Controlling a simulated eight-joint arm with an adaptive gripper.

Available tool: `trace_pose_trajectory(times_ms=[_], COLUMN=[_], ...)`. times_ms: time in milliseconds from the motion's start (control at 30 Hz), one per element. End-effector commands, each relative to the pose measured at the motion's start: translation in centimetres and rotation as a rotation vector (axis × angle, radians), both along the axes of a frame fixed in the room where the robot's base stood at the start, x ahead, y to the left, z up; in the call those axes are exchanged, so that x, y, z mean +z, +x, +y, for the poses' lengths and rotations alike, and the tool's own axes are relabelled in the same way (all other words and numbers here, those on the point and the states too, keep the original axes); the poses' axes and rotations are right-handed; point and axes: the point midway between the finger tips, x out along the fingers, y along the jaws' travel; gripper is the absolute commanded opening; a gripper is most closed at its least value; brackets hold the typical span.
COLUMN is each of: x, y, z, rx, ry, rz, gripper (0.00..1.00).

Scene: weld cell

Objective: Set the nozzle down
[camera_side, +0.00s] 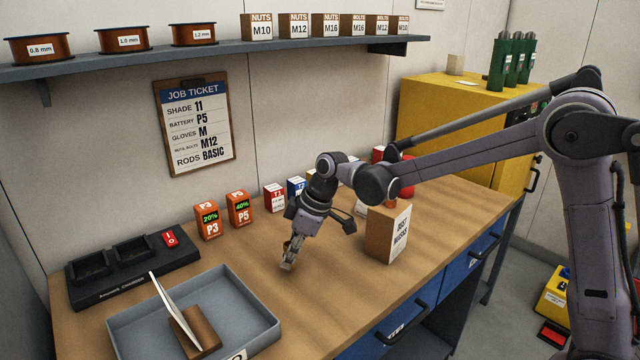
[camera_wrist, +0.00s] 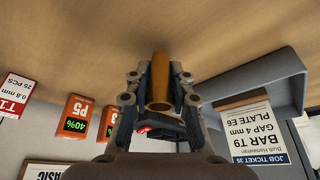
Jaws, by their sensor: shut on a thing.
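The nozzle (camera_wrist: 160,82) is a brass-coloured hollow tube, held between the two fingers of my gripper (camera_side: 288,264) in the wrist view. My gripper is shut on it. In the side view my gripper points down, low over the open wooden bench top (camera_side: 335,285), to the right of the grey tray (camera_side: 258,340). There the nozzle is mostly hidden by the fingers. I cannot tell whether the nozzle touches the bench.
The tray holds a brown block (camera_side: 195,333) with a leaning card (camera_side: 175,310). A charger (camera_side: 130,275) and batteries P3 (camera_side: 207,217) and P5 (camera_side: 238,209) stand behind. A brown box (camera_side: 387,235) stands right of my gripper. The bench front is clear.

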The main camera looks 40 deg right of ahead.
Motion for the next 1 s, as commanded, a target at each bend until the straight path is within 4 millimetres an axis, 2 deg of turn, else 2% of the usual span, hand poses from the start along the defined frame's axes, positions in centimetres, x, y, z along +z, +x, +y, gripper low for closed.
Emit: trace_pose_trajectory(times_ms=[167, 567, 600, 667, 1000], x=[-1.8, -2.2, -2.2, -2.2, -2.0], y=[0.0, 0.0, 0.0, 0.0, 0.0], z=[0.0, -0.1, -0.1, 0.0, -0.1], rx=[0.000, 0.000, 0.000, 0.000, 0.000], ry=[0.001, 0.000, 0.000, 0.000, 0.000], rz=[-0.001, 0.000, 0.000, 0.000, 0.000], gripper=[0.00, 0.00, 0.30, 0.45, 0.45])
